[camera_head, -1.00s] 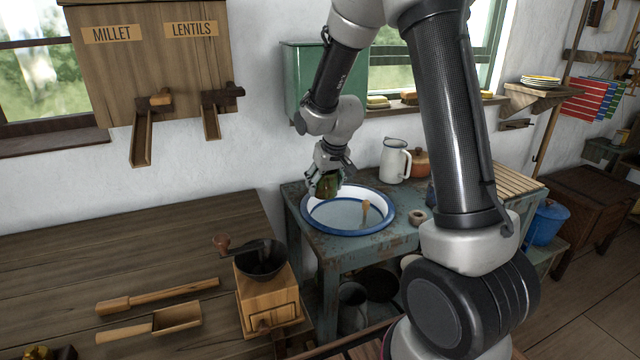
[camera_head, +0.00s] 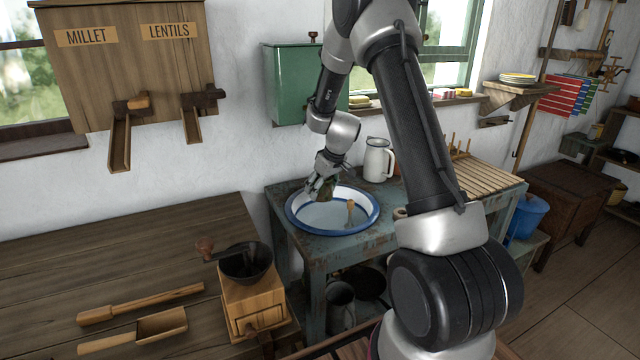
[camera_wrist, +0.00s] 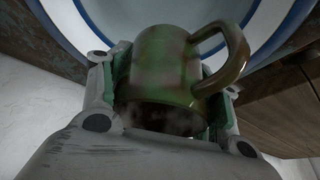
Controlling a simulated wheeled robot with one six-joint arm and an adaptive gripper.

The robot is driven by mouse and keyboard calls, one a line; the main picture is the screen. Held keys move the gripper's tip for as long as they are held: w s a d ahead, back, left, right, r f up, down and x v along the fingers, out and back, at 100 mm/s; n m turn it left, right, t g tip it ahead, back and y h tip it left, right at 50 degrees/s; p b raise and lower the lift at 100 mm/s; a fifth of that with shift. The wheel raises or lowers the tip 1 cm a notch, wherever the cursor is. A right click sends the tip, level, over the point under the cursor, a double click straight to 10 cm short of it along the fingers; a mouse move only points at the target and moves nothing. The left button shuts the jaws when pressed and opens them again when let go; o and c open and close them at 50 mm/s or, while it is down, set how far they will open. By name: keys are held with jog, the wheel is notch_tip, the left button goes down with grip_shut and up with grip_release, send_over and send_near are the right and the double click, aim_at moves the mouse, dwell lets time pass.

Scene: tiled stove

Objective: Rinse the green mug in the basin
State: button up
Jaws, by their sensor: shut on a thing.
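The green mug (camera_wrist: 160,70) has brownish smudges on its side and its handle points to the upper right in the wrist view. My gripper (camera_wrist: 165,100) is shut around the mug's body, one finger on each side. In the head view my gripper (camera_head: 322,190) is over the left part of the basin (camera_head: 300,222), and the mug is mostly hidden by the fingers there. The basin is white with a blue rim and stands on a worn blue-green table. It holds pale water, and a wooden-handled tool (camera_head: 350,212) stands in it. I cannot tell whether the mug touches the water.
A white pitcher (camera_head: 377,160) stands behind the basin. A green tank (camera_head: 290,85) with a tap hangs on the wall above. A slatted wooden rack (camera_head: 485,177) is to the right. A coffee grinder (camera_head: 250,285) stands on the wooden counter (camera_head: 120,255) at left.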

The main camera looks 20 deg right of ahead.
jog(key=shift+f, duration=6.95)
jog(key=shift+r, duration=7.55)
